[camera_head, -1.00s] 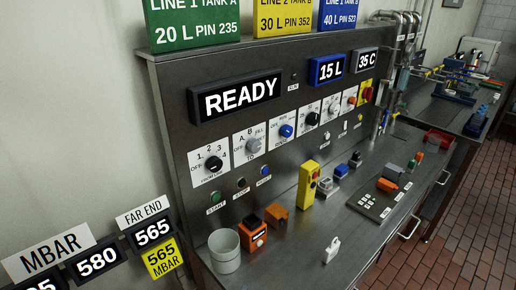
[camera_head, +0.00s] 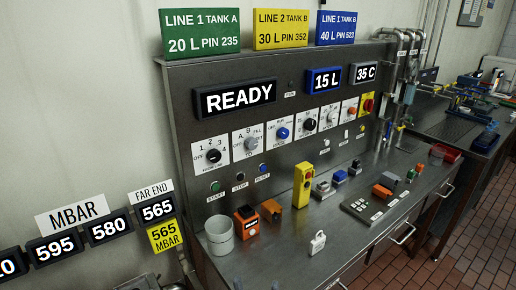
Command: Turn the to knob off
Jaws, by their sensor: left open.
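The to knob (camera_head: 250,144) is a grey round knob on a white plate in the upright metal panel, under the READY display. Its plate carries the marks OFF, A, B and FILL, with TO below. Which mark the knob points at is too small to tell. A small grey part of my left gripper (camera_head: 147,283) shows at the bottom edge, left of the bench, well below and apart from the knob. Most of it is cut off by the frame. My right gripper is not in view.
A black knob (camera_head: 213,156) sits left of the to knob and a blue knob (camera_head: 283,133) right of it. On the bench stand a grey cup (camera_head: 219,236), an orange block (camera_head: 247,222) and a yellow pendant (camera_head: 303,185). The space before the knob is clear.

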